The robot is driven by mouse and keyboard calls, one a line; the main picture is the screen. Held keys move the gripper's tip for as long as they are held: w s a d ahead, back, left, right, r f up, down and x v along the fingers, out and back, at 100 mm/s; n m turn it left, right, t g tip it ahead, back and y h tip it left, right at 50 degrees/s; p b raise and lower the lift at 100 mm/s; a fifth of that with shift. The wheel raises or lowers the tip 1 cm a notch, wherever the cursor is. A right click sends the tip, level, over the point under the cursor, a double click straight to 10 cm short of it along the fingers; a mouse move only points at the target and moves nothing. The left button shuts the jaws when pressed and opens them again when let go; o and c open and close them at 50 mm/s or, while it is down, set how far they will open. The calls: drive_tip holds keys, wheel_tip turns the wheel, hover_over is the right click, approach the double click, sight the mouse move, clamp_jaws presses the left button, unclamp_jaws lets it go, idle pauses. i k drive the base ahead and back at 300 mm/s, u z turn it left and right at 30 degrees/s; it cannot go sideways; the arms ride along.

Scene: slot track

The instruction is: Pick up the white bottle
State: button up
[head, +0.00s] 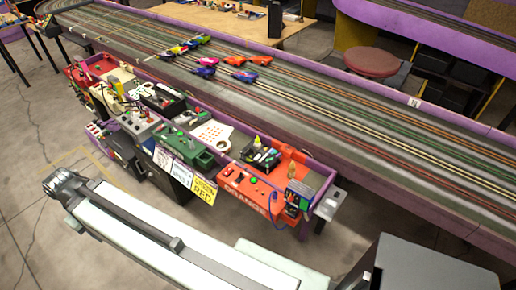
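I cannot clearly make out a white bottle. A small pale bottle-like thing with a yellow top (257,142) stands among the items on the purple-edged side shelf, near its right end. It is too small to tell for sure. My grey and white arm crosses the bottom of the head view in front of the shelf. My gripper does not show.
A long slot track (330,105) with several toy cars (205,70) runs behind the shelf. Red, green and black control boxes (245,187) crowd the shelf. A red-topped stool (372,61) stands behind the track. Bare concrete floor (40,220) lies at left.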

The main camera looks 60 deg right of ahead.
sight(257, 144)
drive_tip(key=u, duration=0.2)
drive_tip(key=i, duration=1)
